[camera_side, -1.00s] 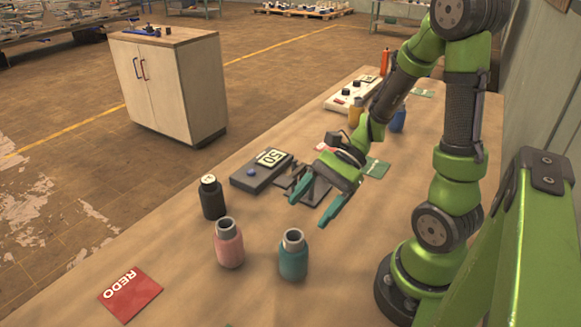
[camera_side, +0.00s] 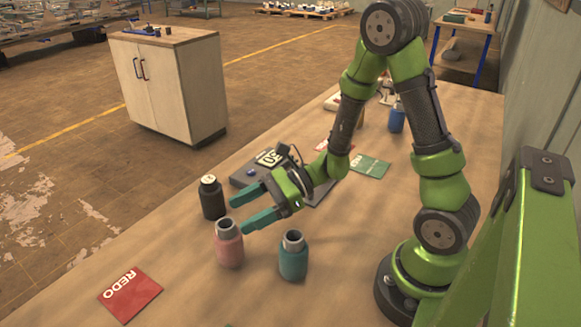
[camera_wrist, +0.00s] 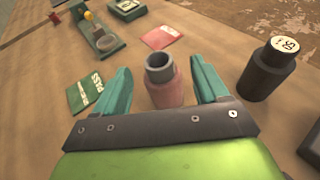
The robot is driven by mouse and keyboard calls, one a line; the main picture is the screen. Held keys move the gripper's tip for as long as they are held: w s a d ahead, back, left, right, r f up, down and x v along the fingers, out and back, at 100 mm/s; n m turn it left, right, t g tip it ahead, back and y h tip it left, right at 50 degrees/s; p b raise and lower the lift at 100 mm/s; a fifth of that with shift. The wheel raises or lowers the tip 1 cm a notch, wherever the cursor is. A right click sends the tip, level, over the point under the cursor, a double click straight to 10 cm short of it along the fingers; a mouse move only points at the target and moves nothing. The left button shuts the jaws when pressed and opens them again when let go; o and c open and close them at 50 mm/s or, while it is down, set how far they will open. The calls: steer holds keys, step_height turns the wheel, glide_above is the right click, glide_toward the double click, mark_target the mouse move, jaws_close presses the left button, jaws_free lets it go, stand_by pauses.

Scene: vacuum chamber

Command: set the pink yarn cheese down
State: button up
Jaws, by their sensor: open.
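The pink yarn cheese (camera_side: 229,247) looks like a pink bottle-shaped piece with a dark grey neck. It stands upright on the table, between the black and teal pieces. My gripper (camera_side: 241,212) is open and empty, its teal fingers pointing left, just above and behind the pink piece. In the wrist view, the pink piece (camera_wrist: 165,91) appears between the two fingers of my gripper (camera_wrist: 160,78), with a gap on each side. Its lower part is hidden by the gripper body.
A black bottle (camera_side: 212,199) stands close behind the pink piece, and a teal one (camera_side: 293,257) stands to its right. A red REDO card (camera_side: 130,295) lies front left. A dark grey box with a display (camera_side: 245,172) is behind my gripper. The table between card and bottles is clear.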

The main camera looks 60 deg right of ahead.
mark_target(219, 227)
steer(key=shift+f+x, duration=0.1)
steer(key=shift+x, duration=1.25)
steer(key=shift+f+x, duration=0.15)
steer(key=shift+x, duration=1.2)
steer(key=shift+s, duration=0.2)
steer(key=c, duration=1.3)
jaws_close()
steer(key=shift+r, duration=0.15)
